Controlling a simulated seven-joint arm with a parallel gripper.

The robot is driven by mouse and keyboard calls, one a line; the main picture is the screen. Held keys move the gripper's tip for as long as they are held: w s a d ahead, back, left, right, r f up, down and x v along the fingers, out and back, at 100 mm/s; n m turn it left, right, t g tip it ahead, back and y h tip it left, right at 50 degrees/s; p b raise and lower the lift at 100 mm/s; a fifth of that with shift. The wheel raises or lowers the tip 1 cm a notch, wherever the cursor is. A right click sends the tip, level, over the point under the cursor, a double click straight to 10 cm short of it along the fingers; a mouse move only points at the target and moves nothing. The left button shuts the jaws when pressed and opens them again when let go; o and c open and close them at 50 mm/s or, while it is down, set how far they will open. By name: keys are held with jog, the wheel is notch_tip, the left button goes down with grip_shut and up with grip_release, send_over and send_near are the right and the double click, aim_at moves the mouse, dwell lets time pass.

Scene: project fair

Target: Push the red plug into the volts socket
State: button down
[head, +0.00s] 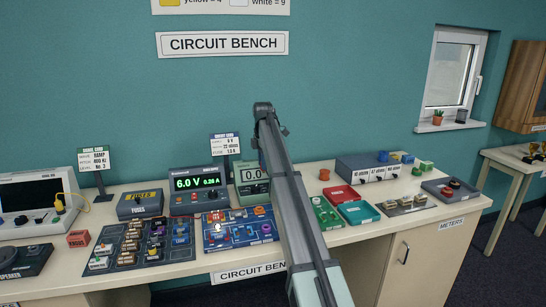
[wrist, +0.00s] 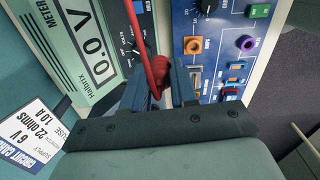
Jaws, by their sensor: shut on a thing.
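The red plug (wrist: 152,72), with a red lead running up from it, is between the fingers of my gripper (wrist: 160,84) in the wrist view. My gripper is shut on it. The pale green meter (wrist: 52,36) reads 0.0 V and is beside the fingers, with its dark dial panel (wrist: 124,38) close to the plug. The volts socket cannot be made out; my fingers and the plug cover part of the panel. In the head view the meter (head: 250,188) is partly hidden behind my arm, and my gripper and the plug are hidden there.
The blue circuit board (head: 216,244) lies in front of the meter; its knobs also show in the wrist view. The power supply (head: 180,198) reads 6.0 V, left of the meter. Green (head: 326,212), red and teal boxes stand right of my arm. A circuit card (head: 225,144) stands behind.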

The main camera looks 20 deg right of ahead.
jog(key=s+a+f, duration=0.2)
jog(key=s, duration=0.7)
jog(key=s+a+f+m, duration=0.1)
jog(key=s+a+f, duration=0.1)
jog(key=s, duration=0.7)
jog(key=shift+s+f, duration=0.15)
jog(key=shift+s, duration=0.15)
jog(key=shift+f, duration=0.1)
jog(key=shift+f, duration=3.4)
jog(key=shift+f, duration=0.85)
jog(key=c, duration=0.8)
grip_release()
jog(key=shift+o, duration=0.3)
